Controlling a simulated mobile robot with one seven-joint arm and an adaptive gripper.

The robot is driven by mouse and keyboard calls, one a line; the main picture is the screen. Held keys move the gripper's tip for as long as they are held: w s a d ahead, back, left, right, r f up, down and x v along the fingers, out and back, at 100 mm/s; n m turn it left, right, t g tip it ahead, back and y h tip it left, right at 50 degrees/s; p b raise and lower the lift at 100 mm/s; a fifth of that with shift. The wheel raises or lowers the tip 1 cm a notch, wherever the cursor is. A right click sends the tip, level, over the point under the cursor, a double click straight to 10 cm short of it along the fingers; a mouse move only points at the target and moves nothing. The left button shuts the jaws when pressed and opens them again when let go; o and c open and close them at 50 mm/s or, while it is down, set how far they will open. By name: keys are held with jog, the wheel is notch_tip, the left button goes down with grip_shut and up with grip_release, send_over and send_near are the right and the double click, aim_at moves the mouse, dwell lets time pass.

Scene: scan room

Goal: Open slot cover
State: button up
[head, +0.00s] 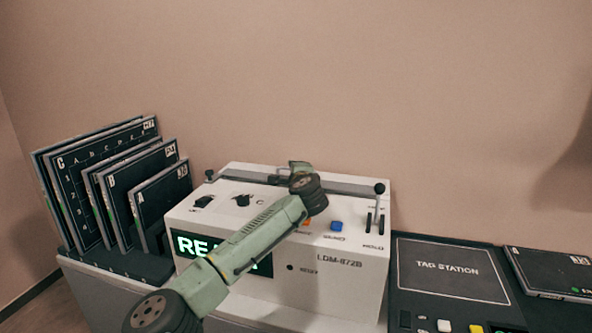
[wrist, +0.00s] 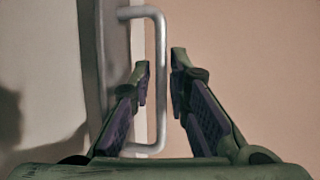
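The white machine (head: 335,275), marked LDM-872B, stands in the middle of the head view. A grey strip (head: 250,177), which looks like the slot cover, runs along its top and is partly hidden by my arm. In the wrist view a grey panel (wrist: 118,55) carries a pale U-shaped handle (wrist: 160,50). My gripper (wrist: 160,62) is open, with one finger on each side of the handle's long bar. A gap shows between the bar and each fingertip. In the head view my gripper (head: 301,168) is small above the machine's top, its fingers not clear.
A rack of dark lettered plates (head: 100,190) stands left of the machine. A lever (head: 380,205) rises at the machine's right end, with a blue button (head: 336,226) near it. The tag station (head: 450,270) and another dark plate (head: 555,270) lie at the right.

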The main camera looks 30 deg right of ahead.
jog(key=shift+c, duration=0.3)
grip_shut()
dwell(0.3)
